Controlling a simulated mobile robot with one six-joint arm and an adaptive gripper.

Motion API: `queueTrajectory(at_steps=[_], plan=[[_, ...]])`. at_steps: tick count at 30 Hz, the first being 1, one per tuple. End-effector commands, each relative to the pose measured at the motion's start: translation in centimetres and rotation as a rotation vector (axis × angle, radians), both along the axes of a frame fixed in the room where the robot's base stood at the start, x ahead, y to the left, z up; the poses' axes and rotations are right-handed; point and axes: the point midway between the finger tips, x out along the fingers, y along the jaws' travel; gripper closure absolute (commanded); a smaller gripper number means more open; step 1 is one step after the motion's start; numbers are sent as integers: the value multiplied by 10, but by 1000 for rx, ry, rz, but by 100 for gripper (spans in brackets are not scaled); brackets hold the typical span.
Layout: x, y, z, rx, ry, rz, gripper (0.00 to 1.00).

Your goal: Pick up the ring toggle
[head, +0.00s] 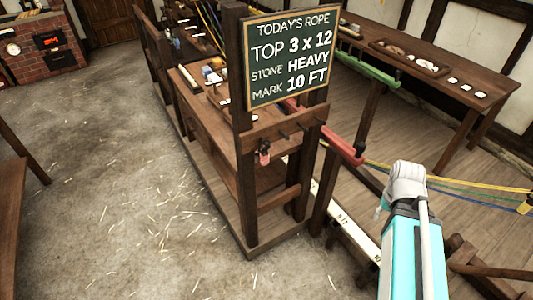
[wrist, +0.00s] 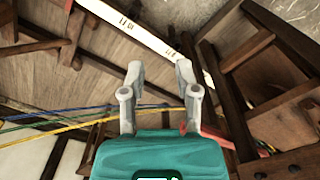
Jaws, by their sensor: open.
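I cannot pick out the ring toggle with certainty. A small red piece (head: 264,152) hangs from a peg on the wooden rail under the chalkboard in the head view; it is too small to tell its shape. My gripper (wrist: 159,74) is open and empty in the wrist view, its two grey fingers apart.
The chalkboard (head: 291,56) stands on a dark wooden frame above the pegs. A red bar (head: 328,133) juts out right of the frame. Yellow, blue and green ropes (head: 450,184) stretch across the right. A long table (head: 430,62) stands behind. The concrete floor (head: 130,180) at left is open.

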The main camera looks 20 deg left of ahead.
Motion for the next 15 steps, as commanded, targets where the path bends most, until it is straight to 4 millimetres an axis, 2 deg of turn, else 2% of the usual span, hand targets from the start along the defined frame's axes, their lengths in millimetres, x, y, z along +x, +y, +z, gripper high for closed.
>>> queueTrajectory(at_steps=[8,15], plan=[[2,2,-2,-11,-1,-3,59],[17,13,-15,-97,-12,-22,59]])
